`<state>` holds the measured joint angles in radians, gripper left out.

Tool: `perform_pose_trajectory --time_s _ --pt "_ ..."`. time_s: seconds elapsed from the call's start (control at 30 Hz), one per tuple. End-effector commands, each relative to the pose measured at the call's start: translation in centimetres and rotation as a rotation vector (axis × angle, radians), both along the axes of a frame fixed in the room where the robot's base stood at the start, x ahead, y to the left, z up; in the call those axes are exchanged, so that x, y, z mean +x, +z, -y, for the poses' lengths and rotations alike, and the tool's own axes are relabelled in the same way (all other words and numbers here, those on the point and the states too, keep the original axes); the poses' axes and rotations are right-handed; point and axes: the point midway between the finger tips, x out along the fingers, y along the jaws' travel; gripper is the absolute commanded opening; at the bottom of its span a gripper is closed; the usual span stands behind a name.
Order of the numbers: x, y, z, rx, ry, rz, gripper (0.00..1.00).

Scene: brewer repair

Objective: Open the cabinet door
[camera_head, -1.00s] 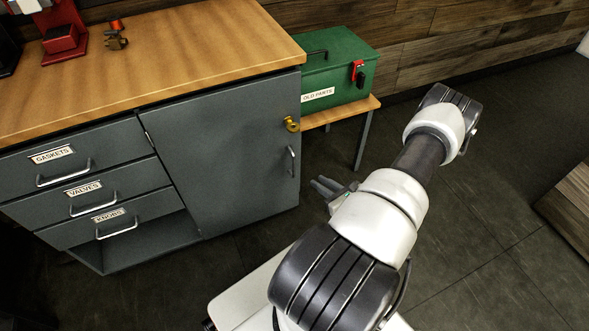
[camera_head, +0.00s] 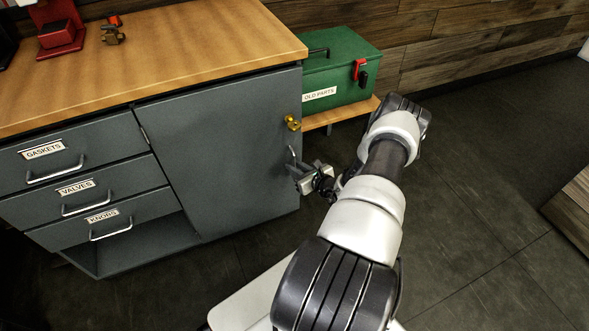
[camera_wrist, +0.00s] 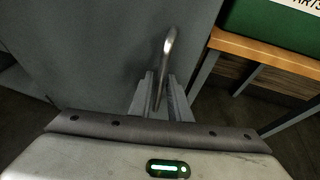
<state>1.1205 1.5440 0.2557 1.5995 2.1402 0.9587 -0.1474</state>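The grey cabinet door (camera_head: 220,150) is closed, flush with the cabinet front. Its vertical metal handle (camera_head: 292,153) is near the right edge; the lower part is hidden by my gripper (camera_head: 293,173). In the wrist view the handle (camera_wrist: 167,55) runs down between the two fingers of my gripper (camera_wrist: 161,75). The fingers are open, one on each side of the handle, with a small gap visible. A brass lock piece (camera_head: 292,123) sits on the door above the handle.
Drawers labelled GASKETS (camera_head: 55,165), VALVES (camera_head: 85,199) and KNOBS (camera_head: 110,222) are left of the door, above an open shelf space. A green OLD PARTS box (camera_head: 340,75) stands on a low wooden table (camera_head: 340,113) to the right. Open floor lies in front.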

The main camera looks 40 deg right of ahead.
Motion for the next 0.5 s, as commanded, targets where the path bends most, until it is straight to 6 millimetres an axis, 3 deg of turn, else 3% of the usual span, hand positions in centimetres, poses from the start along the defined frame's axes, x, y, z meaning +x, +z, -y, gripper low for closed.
perform_pose_trajectory --time_s 0.33,0.47,0.5 --pt "0.51 -0.17 0.02 0.0 0.0 0.0 0.17" --pt "0.5 -0.17 0.02 0.0 0.0 0.0 0.0" --pt "0.5 -0.17 0.03 0.0 0.0 0.0 0.0"
